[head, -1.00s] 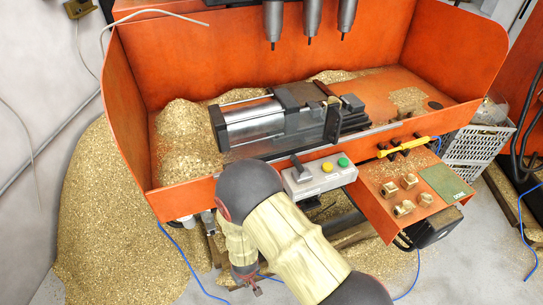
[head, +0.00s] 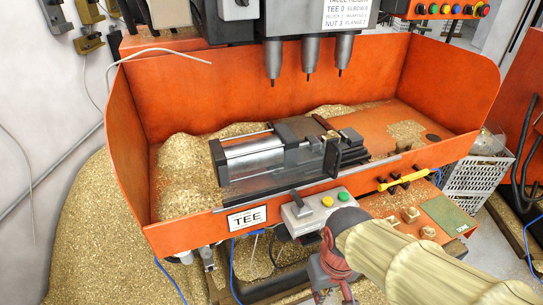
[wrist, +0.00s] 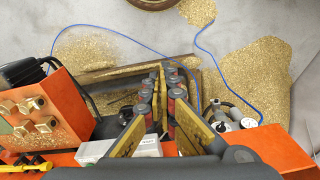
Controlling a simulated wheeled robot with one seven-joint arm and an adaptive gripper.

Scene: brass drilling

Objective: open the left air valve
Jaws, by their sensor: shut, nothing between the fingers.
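Small pale fittings (head: 181,258) and a silver cylindrical fitting (head: 207,257) hang below the left front edge of the orange trough; they look like the air valves, but I cannot tell their handles' positions. Similar round fittings show at the right in the wrist view (wrist: 247,123). My gripper (head: 343,297) is low in front of the trough, right of and apart from these fittings, with its tips cut off by the lower edge. In the wrist view my gripper (wrist: 166,73) has its fingers together and empty, pointing over the floor.
A side tray (head: 447,214) with brass fittings is at right. Blue hoses (wrist: 130,38) cross the floor and brass chips (wrist: 255,70).

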